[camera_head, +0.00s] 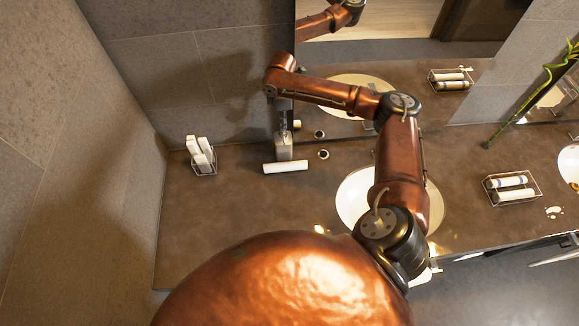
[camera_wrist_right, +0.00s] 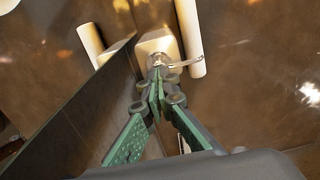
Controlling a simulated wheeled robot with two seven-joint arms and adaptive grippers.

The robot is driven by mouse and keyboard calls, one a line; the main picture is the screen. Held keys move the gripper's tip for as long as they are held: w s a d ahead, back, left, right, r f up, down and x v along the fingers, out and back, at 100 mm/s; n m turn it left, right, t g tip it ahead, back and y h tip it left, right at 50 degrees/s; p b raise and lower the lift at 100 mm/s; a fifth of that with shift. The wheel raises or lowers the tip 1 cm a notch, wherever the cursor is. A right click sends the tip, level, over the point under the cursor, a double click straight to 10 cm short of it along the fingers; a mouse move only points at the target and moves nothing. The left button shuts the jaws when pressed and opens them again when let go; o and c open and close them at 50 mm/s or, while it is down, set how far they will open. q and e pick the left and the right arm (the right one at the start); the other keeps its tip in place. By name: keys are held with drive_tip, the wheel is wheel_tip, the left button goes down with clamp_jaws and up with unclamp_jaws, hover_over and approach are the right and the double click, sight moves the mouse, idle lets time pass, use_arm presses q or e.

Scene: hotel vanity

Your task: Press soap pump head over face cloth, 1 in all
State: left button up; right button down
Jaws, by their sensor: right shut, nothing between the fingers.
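The soap dispenser (camera_head: 284,150), a pale squarish bottle with a metal pump, stands upright at the back of the vanity; it also shows in the wrist view (camera_wrist_right: 158,44). The face cloth (camera_head: 285,167), a white roll, lies just in front of it; it also shows in the wrist view (camera_wrist_right: 192,38). The pump's spout (camera_wrist_right: 186,63) points across the cloth. My right gripper (camera_head: 283,127) is shut and empty, pointing down right over the pump head (camera_wrist_right: 159,60). Its fingertips (camera_wrist_right: 159,76) partly cover the pump; whether they touch it I cannot tell. My left gripper is out of view.
A mirror (camera_head: 400,52) stands close behind the dispenser and reflects my arm and the counter. A rack of white items (camera_head: 201,156) is to the left. A white basin (camera_head: 357,197) and a wire rack with rolls (camera_head: 512,187) are to the right. The front left counter (camera_head: 215,220) is clear.

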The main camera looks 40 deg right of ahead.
sight(283, 131)
drive_tip(key=shift+f, duration=0.1)
drive_tip(key=shift+f, duration=1.6)
drive_tip(key=shift+s, duration=0.1)
drive_tip(key=shift+r+p, duration=1.65)
drive_tip(key=shift+p, duration=0.8)
wheel_tip(283, 131, up, 6)
drive_tip(key=p, duration=0.7)
